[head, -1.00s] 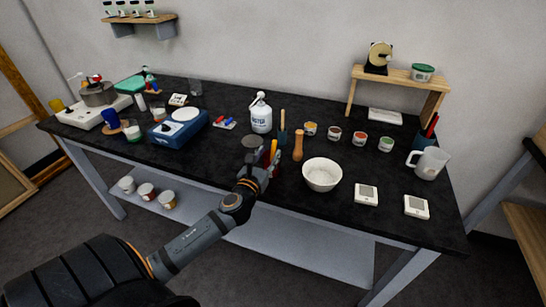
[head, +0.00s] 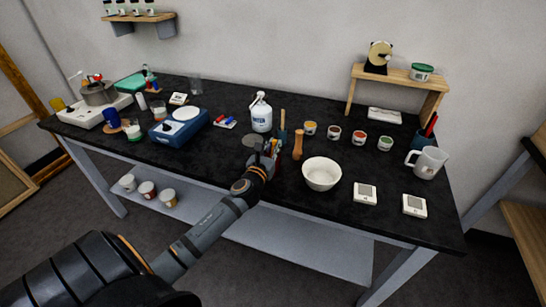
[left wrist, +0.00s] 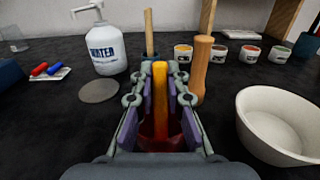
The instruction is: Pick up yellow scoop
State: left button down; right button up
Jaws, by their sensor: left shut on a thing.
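The yellow scoop's upright yellow-orange handle (left wrist: 160,95) stands between my left gripper's fingers in the left wrist view. Its lower end looks dark red and is partly hidden low between the fingers. My left gripper (left wrist: 160,112) is shut on the scoop. In the head view my left gripper (head: 271,152) is at the front middle of the black table (head: 225,160) and mostly covers the scoop. I cannot tell whether the scoop touches the table. My right gripper is not in view.
A wooden handle (left wrist: 201,65) stands close right of the gripper, and a white bowl (head: 321,174) further right. A white water bottle (head: 261,117) and several small tubs, one orange-topped (head: 310,128), stand behind. A flat grey disc (left wrist: 99,90) lies at left.

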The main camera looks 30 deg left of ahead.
pick_arm(q)
jog(key=shift+r+p, duration=0.3)
jog(key=shift+r, duration=0.35)
notch_tip(320, 180, up, 7)
jog(key=shift+r+p, duration=0.1)
jog(key=shift+p, duration=1.05)
notch_tip(320, 180, up, 10)
jog(key=shift+f, duration=0.2)
dwell(0.6)
